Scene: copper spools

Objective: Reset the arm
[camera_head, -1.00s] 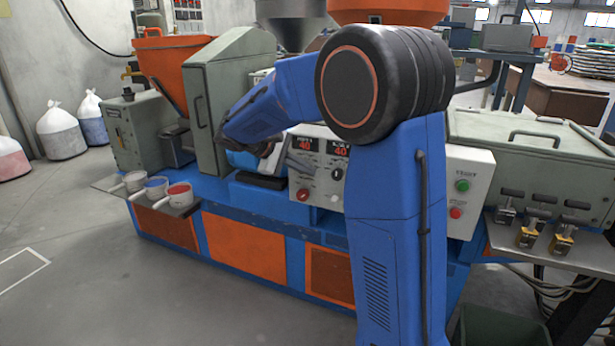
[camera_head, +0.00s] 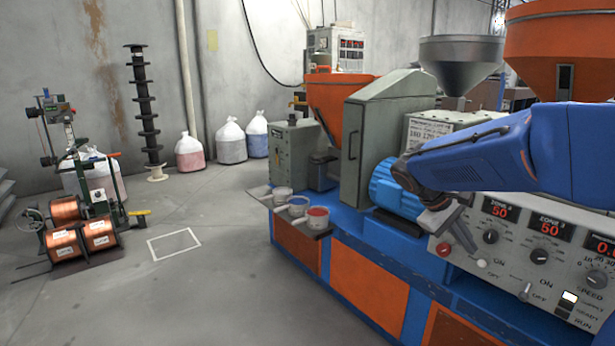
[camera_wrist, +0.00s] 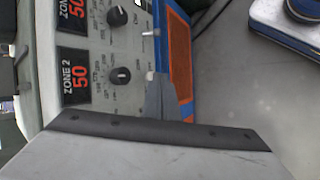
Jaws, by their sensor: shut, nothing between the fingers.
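My arm (camera_head: 490,158) is blue and reaches in from the right in the head view, bent in front of the machine's control panel (camera_head: 515,262). My gripper (camera_head: 464,238) is grey, shut and empty, and hangs at the panel's left end, below the blue motor (camera_head: 396,190). In the wrist view my gripper's grey finger (camera_wrist: 160,96) points up the picture beside the panel's knobs. I cannot tell whether it touches the panel. The Zone 2 readout (camera_wrist: 80,75) shows 50.
Three small pots (camera_head: 317,217) stand on a ledge on the machine's left side. Copper spools (camera_head: 62,243) sit on a rack at the far left. Bags (camera_head: 231,143) stand by the wall. The floor around the white marked square (camera_head: 174,245) is clear.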

